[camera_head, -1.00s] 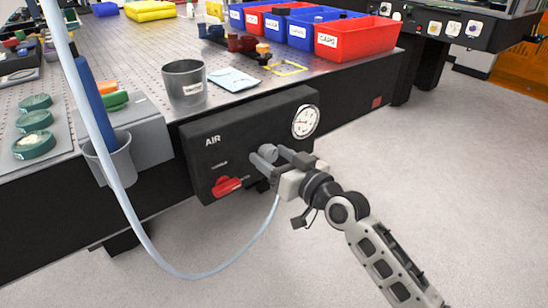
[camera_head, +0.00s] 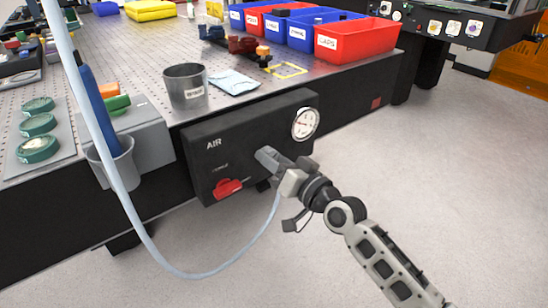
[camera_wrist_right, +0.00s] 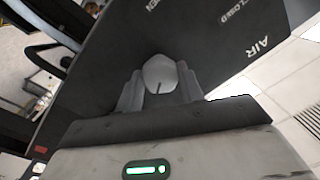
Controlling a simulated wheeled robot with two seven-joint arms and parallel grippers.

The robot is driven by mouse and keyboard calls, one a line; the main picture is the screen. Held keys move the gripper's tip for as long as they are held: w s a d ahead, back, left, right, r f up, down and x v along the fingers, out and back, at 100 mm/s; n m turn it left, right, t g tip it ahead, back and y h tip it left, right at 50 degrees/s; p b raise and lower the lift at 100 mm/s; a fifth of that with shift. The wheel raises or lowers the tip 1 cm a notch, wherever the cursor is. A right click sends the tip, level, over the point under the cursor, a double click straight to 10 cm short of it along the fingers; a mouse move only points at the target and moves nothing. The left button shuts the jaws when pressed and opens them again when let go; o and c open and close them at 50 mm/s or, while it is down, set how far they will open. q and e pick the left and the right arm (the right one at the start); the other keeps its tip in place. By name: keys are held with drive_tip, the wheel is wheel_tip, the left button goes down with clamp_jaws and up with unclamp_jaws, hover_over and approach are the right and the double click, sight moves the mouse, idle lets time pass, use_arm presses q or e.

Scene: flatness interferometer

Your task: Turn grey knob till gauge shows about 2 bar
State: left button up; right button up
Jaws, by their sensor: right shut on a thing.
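The black AIR panel (camera_head: 240,120) is fixed to the front of the bench. The round white gauge (camera_head: 305,123) sits at its upper right; its dial is too small to read surely. My right gripper (camera_head: 268,158) is at the panel below and left of the gauge. In the right wrist view, its fingers (camera_wrist_right: 160,92) are shut on the grey knob (camera_wrist_right: 160,72), one on each side, and a dark line marks the knob's face. In the head view the fingers largely hide the knob. My left gripper is not in view.
A red lever (camera_head: 228,188) sits low on the panel, left of my gripper. A pale hose (camera_head: 180,273) loops below the panel. A grey cup (camera_head: 186,87) and red and blue bins (camera_head: 352,42) stand on the bench. The floor at the right is clear.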

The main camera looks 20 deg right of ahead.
drive_tip(key=o, duration=1)
drive_tip(key=v, duration=1.6)
